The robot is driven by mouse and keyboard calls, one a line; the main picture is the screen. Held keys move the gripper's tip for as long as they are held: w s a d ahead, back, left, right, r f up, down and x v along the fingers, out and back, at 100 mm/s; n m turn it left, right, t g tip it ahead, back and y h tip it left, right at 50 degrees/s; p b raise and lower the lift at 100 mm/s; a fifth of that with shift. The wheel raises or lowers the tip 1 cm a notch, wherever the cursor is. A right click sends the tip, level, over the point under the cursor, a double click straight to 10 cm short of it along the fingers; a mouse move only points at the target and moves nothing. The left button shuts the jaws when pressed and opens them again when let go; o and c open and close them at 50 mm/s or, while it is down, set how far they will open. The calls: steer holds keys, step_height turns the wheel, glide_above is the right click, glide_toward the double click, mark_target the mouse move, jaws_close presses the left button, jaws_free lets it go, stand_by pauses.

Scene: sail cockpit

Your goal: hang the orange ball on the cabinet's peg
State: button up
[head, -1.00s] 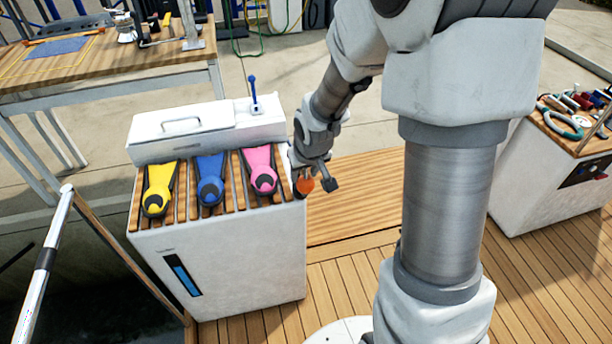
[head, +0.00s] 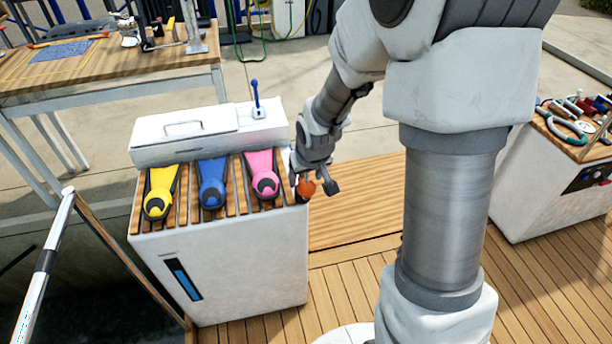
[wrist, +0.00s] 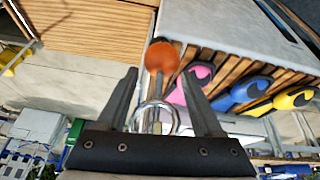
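The orange ball (head: 306,188) is at the right front corner of the white cabinet (head: 240,262). A dark piece shows just below it. In the wrist view the ball (wrist: 162,57) lies just beyond my fingertips, with a metal ring (wrist: 172,122) and shank between the fingers. My gripper (wrist: 160,72) is open, with one finger on each side of the ring and a gap to both. In the head view my gripper (head: 318,186) is over the ball and partly hides it.
Yellow (head: 159,190), blue (head: 212,182) and pink (head: 262,174) fins lie on the cabinet's slatted top. A white lidded case (head: 185,137) stands behind them. A wooden bench (head: 120,70) is at back left and a tool cabinet (head: 540,190) at right. Deck right of the cabinet is clear.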

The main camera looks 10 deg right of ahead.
steer(key=shift+o, duration=0.7)
steer(key=s+r+p, duration=0.4)
steer(key=s+r, duration=0.3)
steer(key=r, duration=0.3)
steer(key=s+r+p, duration=0.4)
steer(key=s+r, duration=0.4)
steer(key=r, duration=0.3)
steer(key=s+r+m+p, duration=0.1)
steer(key=s+r+p, duration=0.3)
steer(key=s+r, duration=0.3)
step_height(320, 180, up, 4)
steer(key=shift+s+r+t+p, duration=0.2)
steer(key=shift+s+t+p, duration=0.1)
steer(key=shift+t+p, duration=0.1)
